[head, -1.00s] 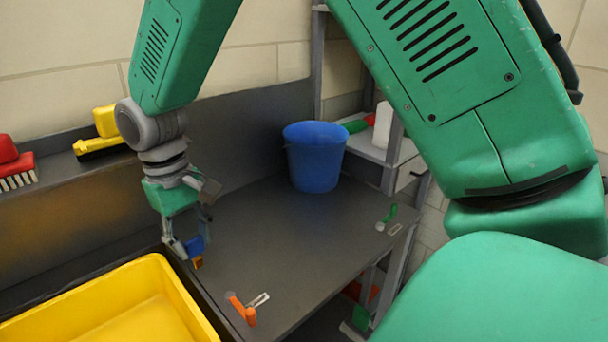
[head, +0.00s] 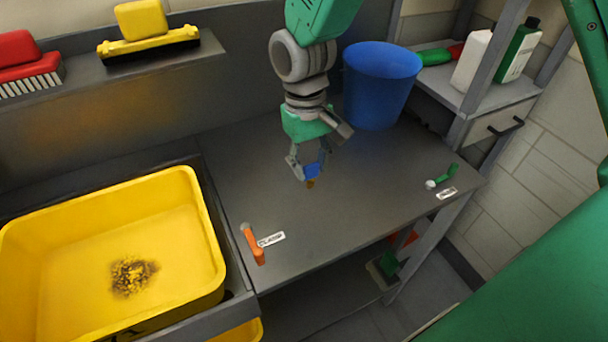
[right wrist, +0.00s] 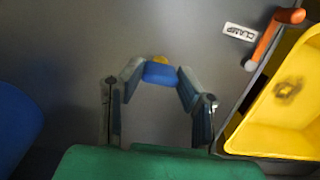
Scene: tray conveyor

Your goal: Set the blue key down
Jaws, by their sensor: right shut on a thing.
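The blue key (head: 311,171) has a blue body and a small orange-yellow end that points down in the head view. My right gripper (head: 309,175) is shut on it, over the dark grey worktop (head: 370,205). I cannot tell whether the key's lower end touches the worktop. In the right wrist view the key (right wrist: 160,73) sits between the two fingertips of the right gripper (right wrist: 159,78), with its yellow end beyond them. My left gripper is not in view.
A yellow tray (head: 212,225) stands left of the worktop. An orange handle (head: 253,244) beside a "CLAMP" label (head: 271,239) is at the front left. A green handle (head: 447,174) is at the right. A blue bucket (head: 378,90) stands behind. The worktop between is clear.

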